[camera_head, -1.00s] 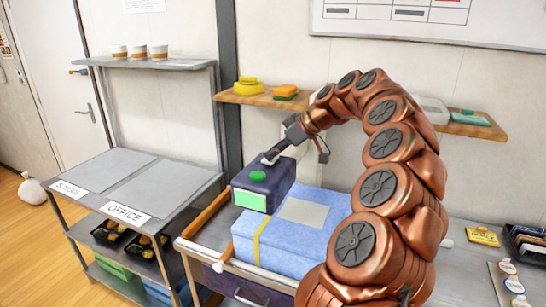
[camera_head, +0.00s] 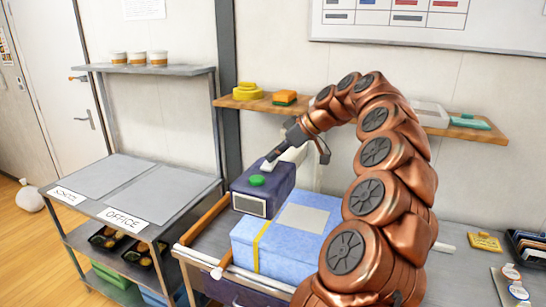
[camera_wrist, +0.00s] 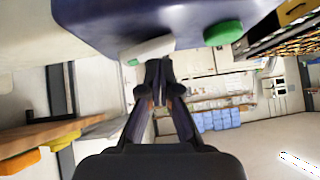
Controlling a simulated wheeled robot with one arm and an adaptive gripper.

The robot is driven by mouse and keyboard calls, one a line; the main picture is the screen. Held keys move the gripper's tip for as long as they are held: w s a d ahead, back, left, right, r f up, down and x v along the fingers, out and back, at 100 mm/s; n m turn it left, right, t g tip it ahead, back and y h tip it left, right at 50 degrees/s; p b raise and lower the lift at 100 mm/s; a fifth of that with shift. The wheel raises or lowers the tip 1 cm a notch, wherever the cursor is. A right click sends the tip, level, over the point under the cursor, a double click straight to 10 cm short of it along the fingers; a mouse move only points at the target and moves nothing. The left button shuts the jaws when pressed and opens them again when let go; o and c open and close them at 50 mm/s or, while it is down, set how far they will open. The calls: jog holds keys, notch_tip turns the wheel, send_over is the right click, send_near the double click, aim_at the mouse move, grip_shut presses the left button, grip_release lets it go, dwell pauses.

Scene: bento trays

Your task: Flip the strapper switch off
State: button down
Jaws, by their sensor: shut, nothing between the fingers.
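The strapper (camera_head: 264,190) is a dark blue box with a green button (camera_head: 257,180) on top and a grey, unlit panel (camera_head: 249,206) on its front. A white switch (camera_head: 268,166) sits on its top behind the button. My gripper (camera_head: 274,157) is shut and empty, with its tips at the switch. In the wrist view the strapper (camera_wrist: 110,22) fills the top, with the green button (camera_wrist: 222,33) to the right. The closed fingertips (camera_wrist: 157,64) are right by the white switch (camera_wrist: 148,49); I cannot tell whether they touch.
A light blue box with a yellow strap (camera_head: 285,244) stands in front of the strapper. A wall shelf (camera_head: 232,102) with sponges is behind. A grey rack (camera_head: 158,203) with an OFFICE label stands to the left. Bento trays (camera_head: 527,245) lie at far right.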

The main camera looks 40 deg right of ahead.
jog(key=shift+r, duration=0.1)
jog(key=r, duration=0.4)
jog(key=shift+s+a+r+p, duration=0.15)
jog(key=shift+s+a+p, duration=0.1)
jog(key=shift+a+p, duration=0.15)
jog(key=s+a+v, duration=0.1)
jog(key=v, duration=0.8)
jog(key=shift+s, duration=0.35)
jog(key=shift+a, duration=0.25)
